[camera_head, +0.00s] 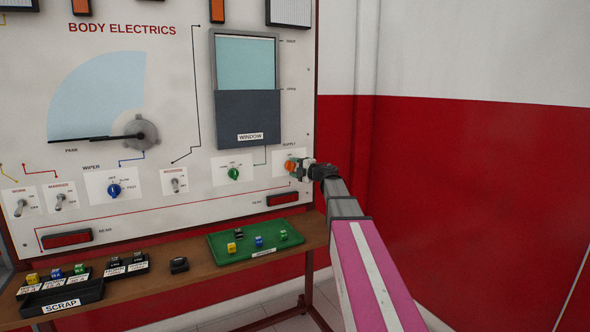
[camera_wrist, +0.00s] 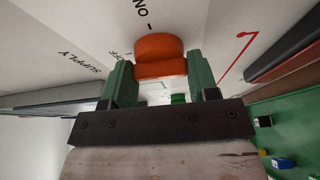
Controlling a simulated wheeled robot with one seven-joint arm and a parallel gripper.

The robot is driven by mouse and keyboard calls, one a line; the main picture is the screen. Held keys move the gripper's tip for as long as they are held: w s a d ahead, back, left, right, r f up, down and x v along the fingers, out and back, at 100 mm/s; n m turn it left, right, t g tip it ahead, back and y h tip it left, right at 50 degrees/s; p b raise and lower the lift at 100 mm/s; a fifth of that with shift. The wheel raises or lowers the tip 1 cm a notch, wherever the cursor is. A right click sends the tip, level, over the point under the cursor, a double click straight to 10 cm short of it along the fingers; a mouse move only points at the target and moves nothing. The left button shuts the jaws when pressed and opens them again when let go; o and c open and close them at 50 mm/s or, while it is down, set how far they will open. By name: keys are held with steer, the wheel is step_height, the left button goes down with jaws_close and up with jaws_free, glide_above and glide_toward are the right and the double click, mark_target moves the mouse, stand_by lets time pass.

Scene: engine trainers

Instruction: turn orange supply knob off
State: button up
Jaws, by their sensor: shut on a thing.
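The orange supply knob (camera_head: 289,166) is on the lower right of the white BODY ELECTRICS panel, under the SUPPLY label. My gripper (camera_head: 300,167) reaches it from the right and partly hides it. In the wrist view the orange knob (camera_wrist: 160,52) sits between the two green fingers of my gripper (camera_wrist: 161,70), which are shut on its sides. The ON mark shows above the knob and the OFF mark at its upper left. I cannot tell clearly which mark the knob points to.
A green knob (camera_head: 233,174), a blue wiper knob (camera_head: 114,190) and several toggle switches are to the left. Below, a wooden shelf (camera_head: 190,277) bears a green tray (camera_head: 225,254) with small coloured blocks and a black SCRAP bin (camera_head: 60,299). The red-and-white wall on the right is bare.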

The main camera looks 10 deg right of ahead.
steer(key=shift+n, duration=0.3)
steer(key=o, duration=0.9)
steer(key=v, duration=1)
steer(key=shift+s+d+r, duration=0.1)
steer(key=shift+s+d, duration=0.15)
steer(key=shift+s, duration=0.05)
